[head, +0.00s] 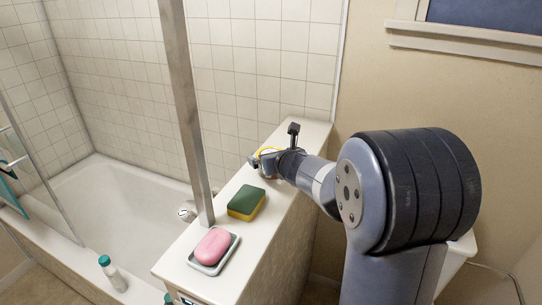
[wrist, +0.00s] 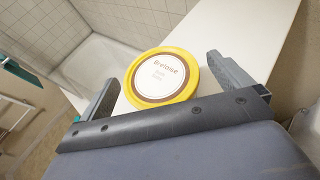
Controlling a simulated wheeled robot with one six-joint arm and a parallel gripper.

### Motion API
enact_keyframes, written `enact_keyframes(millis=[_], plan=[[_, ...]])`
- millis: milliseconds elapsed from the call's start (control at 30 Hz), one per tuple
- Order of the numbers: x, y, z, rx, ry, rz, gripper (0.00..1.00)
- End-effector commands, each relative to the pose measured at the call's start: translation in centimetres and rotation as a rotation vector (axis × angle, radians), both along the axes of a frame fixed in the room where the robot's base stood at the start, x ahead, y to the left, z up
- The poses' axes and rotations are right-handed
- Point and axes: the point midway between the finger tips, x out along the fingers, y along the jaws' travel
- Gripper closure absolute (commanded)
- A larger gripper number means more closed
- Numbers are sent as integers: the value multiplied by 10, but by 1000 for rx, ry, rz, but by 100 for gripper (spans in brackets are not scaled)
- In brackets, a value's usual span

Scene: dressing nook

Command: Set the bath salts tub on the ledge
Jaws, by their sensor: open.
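The bath salts tub (wrist: 162,78), round with a yellow rim and a white label on its lid, appears to stand on the white ledge (wrist: 255,28) in the wrist view. My gripper (wrist: 163,68) is open, with one finger on each side of the tub. I cannot tell whether either finger touches it. In the head view my gripper (head: 273,145) is low over the far part of the ledge (head: 173,264). Only a bit of the tub's yellow rim (head: 268,150) shows there; my gripper hides the rest.
A green and yellow sponge (head: 246,203) and a pink soap (head: 213,245) on a grey dish (head: 231,255) lie on the nearer ledge. A metal post (head: 185,110) rises from the ledge's left side. The bathtub (head: 125,195) is to the left, with a bottle (head: 111,272) on its rim.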

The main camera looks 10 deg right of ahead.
Motion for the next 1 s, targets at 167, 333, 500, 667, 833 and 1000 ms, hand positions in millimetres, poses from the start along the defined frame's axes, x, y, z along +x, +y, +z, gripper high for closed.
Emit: enact_keyframes(millis=[167,333,500,667,833,1000], plan=[[-29,-5,14,0,-3,-2,2],[-58,-9,27,0,-4,-1,2],[-82,-13,36,0,-2,-2,2],[-96,-15,41,1,-2,-1,2],[-101,-16,42,2,0,-1,2],[-101,-16,42,2,0,-1,2]])
